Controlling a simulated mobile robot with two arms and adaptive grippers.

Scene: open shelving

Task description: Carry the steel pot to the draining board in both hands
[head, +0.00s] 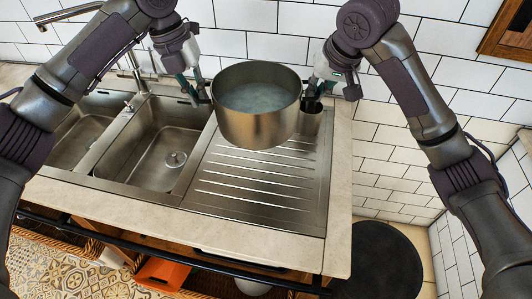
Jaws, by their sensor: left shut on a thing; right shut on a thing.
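The steel pot (257,128) is upright between my two grippers, with something pale and cloudy, perhaps liquid, inside. It appears above the far part of the ribbed draining board (255,185); I cannot tell whether its base touches the board. My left gripper (207,97) is shut on the pot's left side, where the handle is mostly hidden by the fingers. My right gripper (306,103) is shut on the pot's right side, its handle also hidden.
A double sink (170,145) with a tap (72,12) lies left of the board. The tiled wall (270,45) is behind. The board's front part is clear. A dark round stool or lid (378,262) is at lower right.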

